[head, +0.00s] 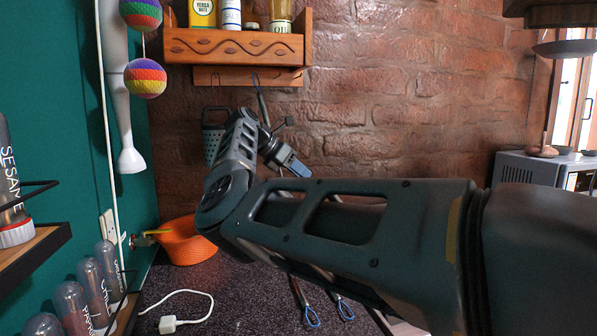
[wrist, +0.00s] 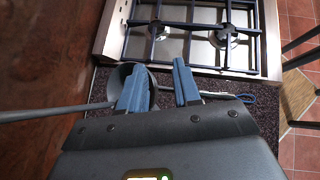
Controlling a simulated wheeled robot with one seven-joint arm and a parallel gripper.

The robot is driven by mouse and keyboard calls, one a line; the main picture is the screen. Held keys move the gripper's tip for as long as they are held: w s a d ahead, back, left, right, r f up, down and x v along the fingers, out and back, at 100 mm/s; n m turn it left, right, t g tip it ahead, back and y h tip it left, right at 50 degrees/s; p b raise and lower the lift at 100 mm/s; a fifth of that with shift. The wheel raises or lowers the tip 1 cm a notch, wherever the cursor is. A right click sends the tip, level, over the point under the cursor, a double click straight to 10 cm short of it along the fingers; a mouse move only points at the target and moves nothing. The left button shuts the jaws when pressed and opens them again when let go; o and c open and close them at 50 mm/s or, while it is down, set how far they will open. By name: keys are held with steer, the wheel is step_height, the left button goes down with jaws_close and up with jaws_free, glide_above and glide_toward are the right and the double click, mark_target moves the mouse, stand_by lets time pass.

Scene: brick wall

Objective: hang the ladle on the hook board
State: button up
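The wooden hook board (head: 240,78) is fixed to the brick wall under a small shelf and has thin dark hooks. The ladle's grey handle (head: 261,103) rises to a hook at the board's right part. Its tip seems to be at the hook; I cannot tell whether it is looped over it. In the wrist view the ladle's grey bowl (wrist: 113,83) shows behind the left finger, with the handle running to the left edge. My gripper (head: 291,162) is just below the board, with its blue fingers (wrist: 160,86) apart and a visibly empty gap between them.
A grater (head: 212,138) hangs left of the ladle. The shelf (head: 235,46) above holds jars. An orange bowl (head: 187,240) and a white cable (head: 185,308) are on the dark counter. A gas stove (wrist: 190,45) is ahead in the wrist view. Blue-looped utensils (head: 312,317) lie on the counter.

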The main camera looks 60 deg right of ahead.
steer(key=b+v, duration=0.1)
steer(key=v, duration=0.7)
steer(key=shift+f, duration=0.1)
